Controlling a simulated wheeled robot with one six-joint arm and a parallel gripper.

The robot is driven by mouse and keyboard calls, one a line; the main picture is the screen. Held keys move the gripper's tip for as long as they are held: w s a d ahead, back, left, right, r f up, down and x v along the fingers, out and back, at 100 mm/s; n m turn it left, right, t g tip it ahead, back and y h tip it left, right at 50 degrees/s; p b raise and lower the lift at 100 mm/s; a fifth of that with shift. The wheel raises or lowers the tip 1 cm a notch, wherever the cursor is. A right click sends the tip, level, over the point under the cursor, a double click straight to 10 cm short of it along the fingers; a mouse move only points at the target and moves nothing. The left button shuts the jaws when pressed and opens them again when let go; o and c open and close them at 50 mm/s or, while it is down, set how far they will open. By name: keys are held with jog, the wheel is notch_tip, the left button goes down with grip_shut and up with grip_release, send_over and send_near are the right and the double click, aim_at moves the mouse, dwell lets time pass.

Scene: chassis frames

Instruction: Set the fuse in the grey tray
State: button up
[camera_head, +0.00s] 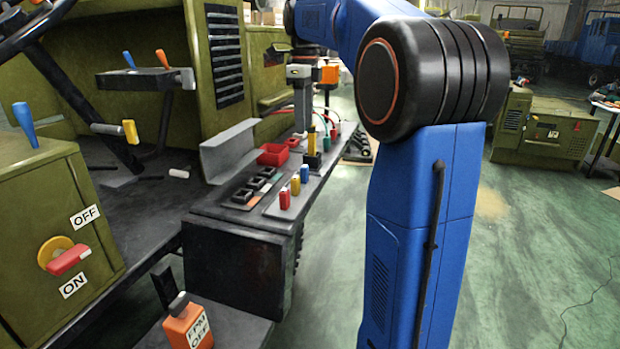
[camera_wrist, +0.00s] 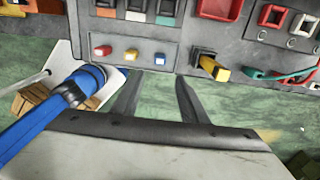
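In the head view the row shows as red (camera_head: 285,200), yellow (camera_head: 295,185) and blue (camera_head: 304,173). A separate yellow-and-black piece (camera_wrist: 212,66) lies to their right; it also shows in the head view (camera_head: 312,158). I cannot tell which surface is the grey tray. My gripper (camera_wrist: 158,84) has its two dark fingers apart and nothing between them, just off the panel's edge.
Black sockets (camera_head: 256,183) line the bench beside the panel. A red bin (camera_head: 272,154) and an angled grey sheet (camera_head: 229,150) stand behind. Green and red cables (camera_wrist: 290,76) lie at the right in the wrist view. Open green floor (camera_head: 530,260) is at the right.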

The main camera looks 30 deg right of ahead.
jog(key=s+a+f+n+t, duration=0.1)
jog(key=s+a+f+n, duration=0.3)
jog(key=s+a+n, duration=0.3)
jog(key=s+a+f+n+t, duration=0.1)
jog(key=s+a+f+n, duration=0.3)
jog(key=s+n, duration=0.45)
jog(key=s+a+f+n+t, duration=0.1)
jog(key=s+a+f+n, duration=0.1)
jog(key=s+f+n, duration=0.4)
jog(key=s+a+f+n+t, duration=0.1)
jog(key=s+a+f+n, duration=0.2)
jog(key=s+f+n, duration=0.4)
notch_tip(320, 180, down, 3)
jog(key=shift+s+a+r+t, duration=0.1)
jog(key=shift+s+a+t, duration=0.25)
jog(key=shift+s, duration=0.85)
